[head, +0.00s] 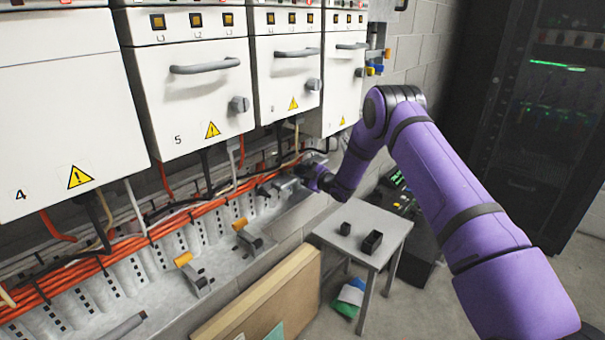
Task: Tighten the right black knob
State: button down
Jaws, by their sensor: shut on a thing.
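My gripper (279,187) is at the end of the purple arm, low beneath the white cabinets at the right part of the cable tray. It is shut on a small dark part, seemingly the right black knob, which is too small and too covered by the fingers to make out clearly. Its contact and angle cannot be told. Left of it along the grey tray (222,285) are two clamp-like fittings with orange-yellow tops, a nearer one (190,270) and a farther one (244,232).
White drawers with grey handles hang above, including drawer 5 (190,100). Orange cables (130,245) run along the tray. A small grey table (362,222) with two black items stands below my forearm. A wooden board (262,300) leans in front. A dark rack (540,120) stands right.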

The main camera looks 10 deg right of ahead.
jog(key=shift+d+m, duration=0.1)
jog(key=shift+m, duration=0.7)
jog(key=c, duration=1.9)
grip_release()
grip_shut()
jog(key=o, duration=0.8)
grip_release()
jog(key=shift+c, duration=0.2)
jog(key=v, duration=1)
jog(key=shift+s+d, duration=0.2)
jog(key=shift+s, duration=0.1)
